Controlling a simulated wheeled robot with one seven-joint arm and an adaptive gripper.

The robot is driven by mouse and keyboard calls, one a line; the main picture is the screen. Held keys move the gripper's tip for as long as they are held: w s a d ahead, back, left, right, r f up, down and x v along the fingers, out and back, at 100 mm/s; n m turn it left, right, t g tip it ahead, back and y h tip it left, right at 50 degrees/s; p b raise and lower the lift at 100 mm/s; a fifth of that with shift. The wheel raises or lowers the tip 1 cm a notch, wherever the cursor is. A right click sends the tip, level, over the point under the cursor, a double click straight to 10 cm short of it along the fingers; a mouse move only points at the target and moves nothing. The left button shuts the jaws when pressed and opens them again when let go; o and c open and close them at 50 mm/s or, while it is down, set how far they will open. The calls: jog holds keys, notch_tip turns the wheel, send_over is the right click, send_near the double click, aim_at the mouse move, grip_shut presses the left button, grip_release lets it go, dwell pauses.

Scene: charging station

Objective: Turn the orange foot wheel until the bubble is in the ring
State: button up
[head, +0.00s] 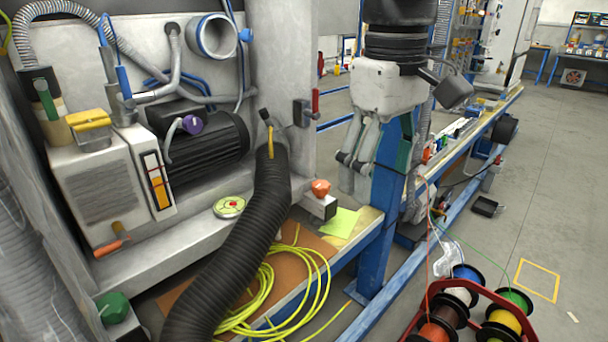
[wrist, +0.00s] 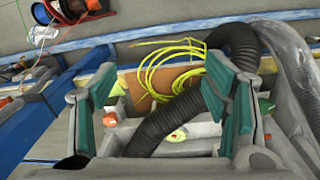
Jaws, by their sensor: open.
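The orange foot wheel (head: 321,187) sits on a small pale block at the right end of the machine's base. It also shows in the wrist view (wrist: 110,118), small, beside the left finger. A round level (head: 229,207) with a pale rim, yellow-green face and red mark lies on the base to its left; it shows in the wrist view (wrist: 177,135) too. The bubble is too small to place against the ring. My gripper (head: 374,180) is open and empty, fingers down, right of the orange wheel and apart from it. Its spread fingers (wrist: 160,95) frame the wrist view.
A thick black hose (head: 240,255) runs down between the level and the orange wheel. Yellow cable (head: 265,300) lies coiled below. A green wheel (head: 113,306) stands at the front left. A red-handled valve (head: 308,108) is above the orange wheel. Cable spools (head: 470,312) stand front right.

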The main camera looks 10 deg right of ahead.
jog(key=s+a+f+m+y, duration=0.35)
jog(key=s+f+m, duration=0.35)
jog(key=s, duration=0.4)
jog(key=w+a+m+t+y, duration=0.1)
jog(key=w+a+m+y, duration=0.25)
jog(key=w, duration=0.35)
jog(key=w+a+m+y, duration=0.2)
jog(key=w+m+y, duration=0.1)
jog(key=w+m, duration=0.3)
jog(key=w+d+f+m+t+y, duration=0.1)
jog(key=w+f+m+t, duration=0.15)
jog(key=w, duration=0.45)
jog(key=w+d+f+m+t, duration=0.1)
jog(key=w+d+m, duration=0.15)
jog(key=w, duration=0.45)
jog(key=m+t+h+b, duration=0.35)
jog(key=m+t, duration=0.35)
jog(key=m, duration=0.7)
send_near(320, 184)
jog(key=x, duration=1)
jog(key=shift+w+b, duration=0.2)
jog(key=shift+b, duration=0.1)
